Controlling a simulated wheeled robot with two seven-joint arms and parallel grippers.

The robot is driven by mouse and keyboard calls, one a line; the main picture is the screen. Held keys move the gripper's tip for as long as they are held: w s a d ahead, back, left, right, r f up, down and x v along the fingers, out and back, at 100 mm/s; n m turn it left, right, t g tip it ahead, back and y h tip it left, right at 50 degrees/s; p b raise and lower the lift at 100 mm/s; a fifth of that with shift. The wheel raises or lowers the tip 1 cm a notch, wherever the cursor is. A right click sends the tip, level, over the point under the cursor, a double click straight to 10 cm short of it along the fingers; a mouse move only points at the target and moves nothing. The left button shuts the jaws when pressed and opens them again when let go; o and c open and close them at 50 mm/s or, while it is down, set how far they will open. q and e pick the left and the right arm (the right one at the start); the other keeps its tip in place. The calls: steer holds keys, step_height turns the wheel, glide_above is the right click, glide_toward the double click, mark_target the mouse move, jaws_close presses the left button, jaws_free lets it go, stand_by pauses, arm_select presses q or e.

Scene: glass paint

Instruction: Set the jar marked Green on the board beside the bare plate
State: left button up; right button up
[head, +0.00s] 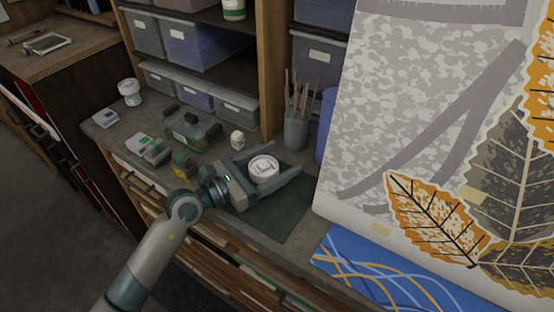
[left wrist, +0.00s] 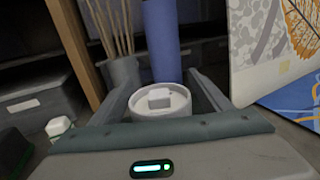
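A white round jar (head: 263,167) stands between the two fingers of my left gripper (head: 287,160) in the head view. In the left wrist view the jar (left wrist: 160,106) is upright, with a small pale block on its top. The fingers are wide apart, one on each side of it, and I see no clear grip on it. A dark green board (head: 278,217) lies flat on the bench beside and below the gripper. I cannot read any jar's marking, and I cannot pick out the bare plate. My right gripper is out of view.
A pot of brushes (head: 296,132) and a blue roll (head: 326,125) stand behind the gripper. A small white bottle (head: 237,139), a green-lidded case (head: 193,128) and a white tub (head: 129,92) are to the left. A large leaf-patterned panel (head: 420,120) blocks the right side.

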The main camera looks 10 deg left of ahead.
mark_target(251, 173)
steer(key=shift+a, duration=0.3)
arm_select(q)
steer(key=shift+r, duration=0.2)
steer(key=shift+s+a+f, duration=0.2)
steer(key=shift+s+a, duration=0.25)
steer(key=shift+s, duration=0.05)
steer(key=b+v, duration=0.4)
steer(key=v, duration=0.5)
steer(key=shift+s+a+b, duration=0.1)
steer(key=shift+b, duration=0.2)
steer(key=shift+s+a+r, duration=0.2)
steer(key=shift+s+a, duration=0.3)
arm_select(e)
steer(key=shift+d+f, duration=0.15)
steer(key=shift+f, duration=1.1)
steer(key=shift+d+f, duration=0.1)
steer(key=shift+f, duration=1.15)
